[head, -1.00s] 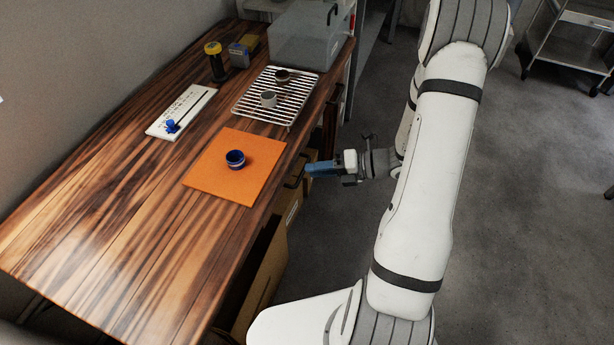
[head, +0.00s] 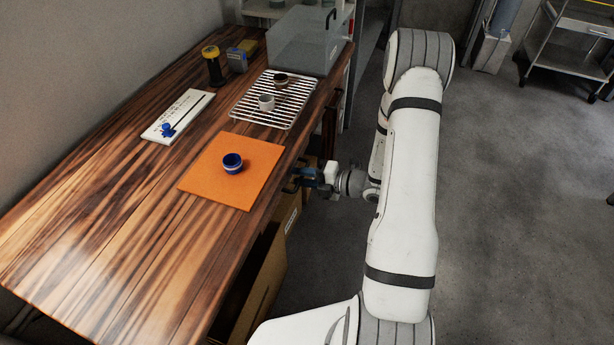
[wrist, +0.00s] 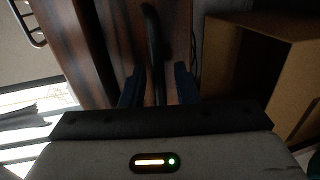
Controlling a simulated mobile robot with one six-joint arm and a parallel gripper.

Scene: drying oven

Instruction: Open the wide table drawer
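The wooden table (head: 90,215) fills the left of the head view, and its front edge faces my arm. The wide drawer's dark wood front (wrist: 118,45) shows in the wrist view, with a dark bar handle (wrist: 153,40) on it. My gripper (wrist: 158,88) is open, with one blue finger on each side of the handle and a gap visible on both sides. In the head view my gripper (head: 298,178) is at the table's front edge, beside the orange mat. The drawer front is mostly hidden there under the tabletop, and the drawer looks closed.
An orange mat (head: 205,185) with a blue cup (head: 233,163) lies near the edge. A wire rack (head: 250,108) with small cups and a clear box (head: 300,45) stand farther back. A cardboard box (head: 262,280) is under the table.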

